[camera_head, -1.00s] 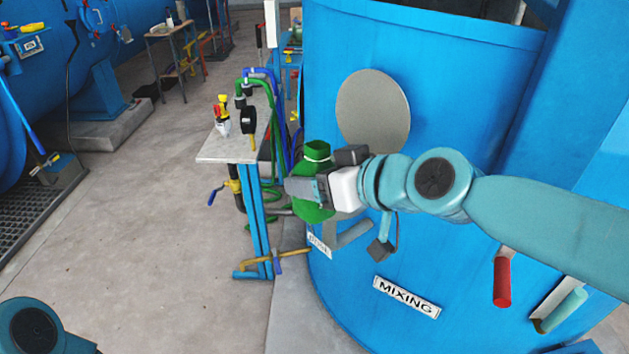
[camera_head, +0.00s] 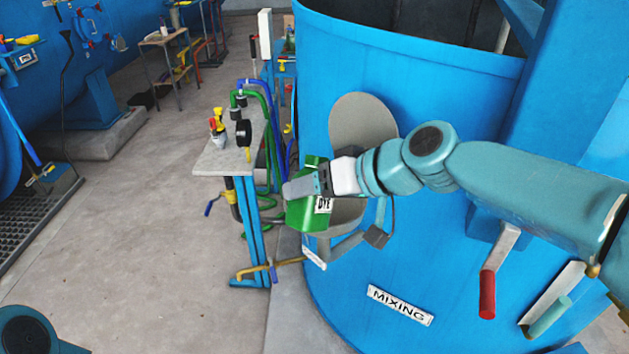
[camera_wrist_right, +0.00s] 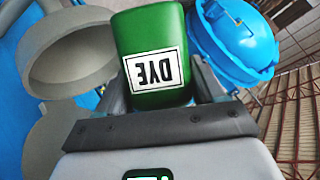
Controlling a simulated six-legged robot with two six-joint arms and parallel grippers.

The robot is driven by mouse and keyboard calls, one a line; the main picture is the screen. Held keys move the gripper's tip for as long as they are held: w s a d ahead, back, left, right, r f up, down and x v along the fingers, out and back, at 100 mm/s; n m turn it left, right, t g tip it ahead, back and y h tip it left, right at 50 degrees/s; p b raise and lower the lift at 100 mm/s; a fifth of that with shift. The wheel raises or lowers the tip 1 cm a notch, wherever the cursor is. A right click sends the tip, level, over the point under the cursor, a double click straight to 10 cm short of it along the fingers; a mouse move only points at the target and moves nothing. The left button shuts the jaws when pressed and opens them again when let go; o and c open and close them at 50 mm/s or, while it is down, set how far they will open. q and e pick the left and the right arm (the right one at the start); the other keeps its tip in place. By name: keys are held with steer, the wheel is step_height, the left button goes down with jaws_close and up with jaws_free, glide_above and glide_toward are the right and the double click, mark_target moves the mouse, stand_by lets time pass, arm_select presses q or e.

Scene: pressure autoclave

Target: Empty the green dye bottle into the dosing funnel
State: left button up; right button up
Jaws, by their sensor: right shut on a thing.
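The green dye bottle (camera_head: 303,214) is held in front of the blue mixing tank, with its white DYE label facing out. It is tilted, and its mouth cannot be made out. My right gripper (camera_head: 302,188) is shut around it. In the wrist view the bottle (camera_wrist_right: 150,35) sits between the fingers (camera_wrist_right: 160,85) with its label upside down. A grey round part (camera_head: 347,214), seemingly the dosing funnel, shows just behind and right of the bottle, partly hidden by bottle and arm. Whether the bottle's mouth is over it cannot be told. My left gripper is out of view.
A grey disc (camera_head: 362,122) stands against the mixing tank (camera_head: 440,90), above my right wrist. A small table (camera_head: 221,160) with hoses and fittings stands left of the bottle. A red-handled lever (camera_head: 488,292) sticks out at lower right.

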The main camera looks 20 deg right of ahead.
steer(key=shift+s+r+g+y+p, duration=0.15)
steer(key=shift+g+y+p, duration=0.15)
steer(key=shift+p, duration=0.1)
steer(key=shift+s+a+f+m+g+y+p, duration=0.15)
steer(key=shift+m+g+y+p, duration=0.1)
steer(key=shift+m+g+p, duration=0.3)
steer(key=shift+s+f+m+g+y+p, duration=0.1)
steer(key=shift+m+g+y+p, duration=0.15)
steer(key=shift+m+g+p, duration=0.25)
steer(key=shift+w+f+m+g+p, duration=0.1)
steer(key=shift+f+m+g+p, duration=0.15)
steer(key=shift+p, duration=0.2)
steer(key=shift+b, duration=0.35)
steer(key=shift+f+y+p, duration=0.15)
steer(key=shift+y+p, duration=0.15)
steer(key=shift+p, duration=0.1)
steer(key=shift+m+g, duration=0.4)
steer(key=shift+f, duration=0.15)
